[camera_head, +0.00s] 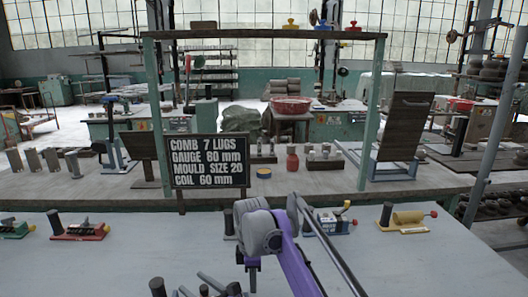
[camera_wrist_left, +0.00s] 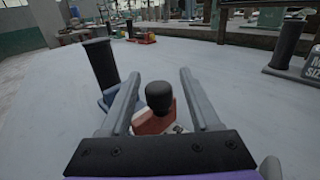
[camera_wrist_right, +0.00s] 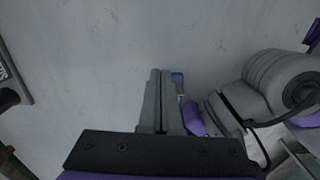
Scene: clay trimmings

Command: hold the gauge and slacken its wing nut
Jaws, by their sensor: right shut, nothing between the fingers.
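In the left wrist view a black rounded knob (camera_wrist_left: 160,96) on a reddish-brown block (camera_wrist_left: 152,122) shows between the fingers of my left gripper (camera_wrist_left: 158,84). The fingers are apart, one on each side of the knob. A dark upright post (camera_wrist_left: 101,62) stands just left of them. In the head view my left gripper (camera_head: 198,287) is low at the bottom edge, beside the dark post (camera_head: 158,287). My right gripper (camera_head: 252,279) is to its right, pointing down, shut and empty; its closed fingers (camera_wrist_right: 160,88) show in the right wrist view. I cannot make out the wing nut or identify the gauge with certainty.
Small fixtures with red (camera_head: 85,231), green (camera_head: 14,229), blue (camera_head: 338,221) and yellow (camera_head: 405,219) bases line the table's far side. The grey tabletop (camera_head: 425,265) is clear at right.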

